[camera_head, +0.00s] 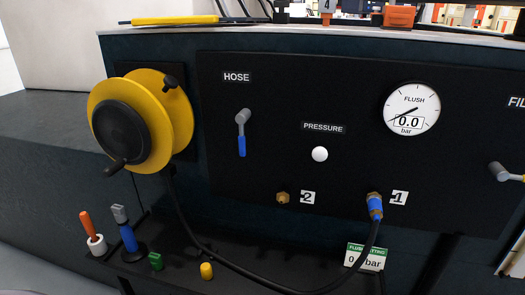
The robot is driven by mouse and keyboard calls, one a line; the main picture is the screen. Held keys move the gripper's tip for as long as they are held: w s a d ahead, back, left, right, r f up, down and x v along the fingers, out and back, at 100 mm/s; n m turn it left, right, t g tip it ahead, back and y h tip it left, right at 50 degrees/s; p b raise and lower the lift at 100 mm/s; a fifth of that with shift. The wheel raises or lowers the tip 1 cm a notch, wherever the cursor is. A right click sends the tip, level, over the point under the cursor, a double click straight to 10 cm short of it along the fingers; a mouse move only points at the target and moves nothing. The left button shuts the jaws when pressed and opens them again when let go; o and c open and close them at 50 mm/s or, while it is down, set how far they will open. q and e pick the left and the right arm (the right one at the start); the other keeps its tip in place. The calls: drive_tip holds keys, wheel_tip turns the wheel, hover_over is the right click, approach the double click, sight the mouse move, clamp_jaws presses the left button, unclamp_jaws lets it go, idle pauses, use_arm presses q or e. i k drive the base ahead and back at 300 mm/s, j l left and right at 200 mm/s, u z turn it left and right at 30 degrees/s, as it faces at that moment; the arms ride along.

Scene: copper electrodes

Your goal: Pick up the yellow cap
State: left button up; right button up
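The yellow cap (206,270) is a small yellow cylinder. It stands upright on the dark ledge (185,268) below the panel, left of the black hose. No gripper or arm of mine shows in the head view.
A yellow hose reel (142,120) is at the left of the dark panel (275,80). Its black hose (183,220) loops past the cap to the blue connector (375,207) at port 1. A small green object (155,262), a blue-handled tool (127,236) and an orange-handled tool (88,224) stand left of the cap.

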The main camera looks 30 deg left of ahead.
sight(206, 268)
drive_tip(key=u, duration=1.4)
